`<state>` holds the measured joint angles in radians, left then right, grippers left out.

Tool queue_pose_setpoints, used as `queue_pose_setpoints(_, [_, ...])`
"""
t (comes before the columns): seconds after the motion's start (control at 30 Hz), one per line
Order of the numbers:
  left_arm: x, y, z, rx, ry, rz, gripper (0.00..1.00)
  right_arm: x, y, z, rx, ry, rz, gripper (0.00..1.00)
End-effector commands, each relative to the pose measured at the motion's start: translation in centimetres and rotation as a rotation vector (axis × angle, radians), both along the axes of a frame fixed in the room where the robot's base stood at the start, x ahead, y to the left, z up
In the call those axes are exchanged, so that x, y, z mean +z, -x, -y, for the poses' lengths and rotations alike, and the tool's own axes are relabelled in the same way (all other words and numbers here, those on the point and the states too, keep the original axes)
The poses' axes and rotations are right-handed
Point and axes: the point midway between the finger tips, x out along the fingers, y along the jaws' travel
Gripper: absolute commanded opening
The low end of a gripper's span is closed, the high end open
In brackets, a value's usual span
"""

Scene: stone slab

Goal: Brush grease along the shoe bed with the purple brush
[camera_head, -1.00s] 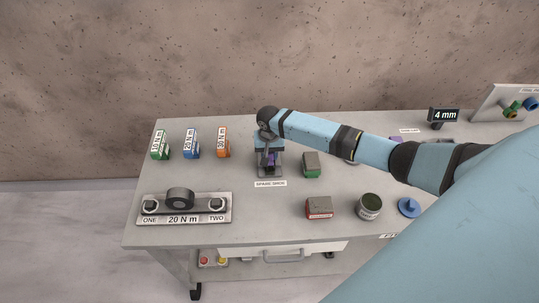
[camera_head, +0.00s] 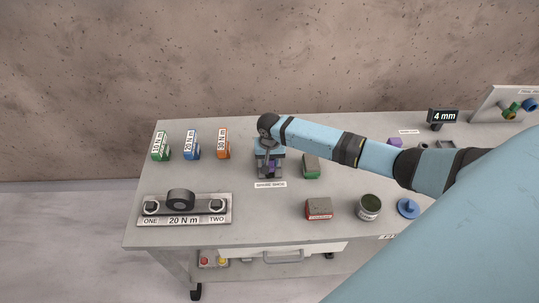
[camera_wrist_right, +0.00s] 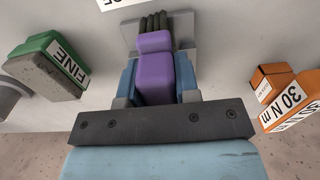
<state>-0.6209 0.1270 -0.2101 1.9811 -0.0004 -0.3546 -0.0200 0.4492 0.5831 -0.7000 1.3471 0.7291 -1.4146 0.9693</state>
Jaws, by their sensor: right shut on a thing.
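My right gripper (camera_head: 269,160) is shut on the purple brush (camera_wrist_right: 155,72), over a grey block-like holder (camera_head: 262,175) behind the SPARE SHOE label. In the right wrist view the purple handle sits between the two blue fingers (camera_wrist_right: 157,85), and the dark bristles (camera_wrist_right: 151,25) lie over or against the grey holder (camera_wrist_right: 186,35). I cannot tell whether they touch it. The gripper hides much of the holder in the head view. An open tin with dark green contents (camera_head: 369,207) stands at front right. My left gripper is not in view.
A green-sided FINE block (camera_head: 311,166) stands right of the holder, a red-sided block (camera_head: 319,208) nearer the front. Green, blue and orange torque blocks (camera_head: 191,144) stand left. A blue knobbed disc (camera_head: 408,208) is right of the tin.

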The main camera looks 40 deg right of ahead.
Motion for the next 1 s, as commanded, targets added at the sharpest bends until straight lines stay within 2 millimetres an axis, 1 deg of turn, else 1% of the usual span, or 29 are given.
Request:
queue_pose_setpoints(0.3, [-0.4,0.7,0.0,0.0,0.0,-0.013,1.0,-0.2,0.2,-0.1,0.0,0.001,-0.003,0.11])
queue_pose_setpoints(0.53, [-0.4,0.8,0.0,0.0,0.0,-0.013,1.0,-0.2,0.1,0.0,0.0,0.001,-0.003,0.11])
queue_pose_setpoints(1.0, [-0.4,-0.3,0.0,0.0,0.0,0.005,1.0,-0.1,-1.7,1.1,-0.001,0.001,-0.002,0.11])
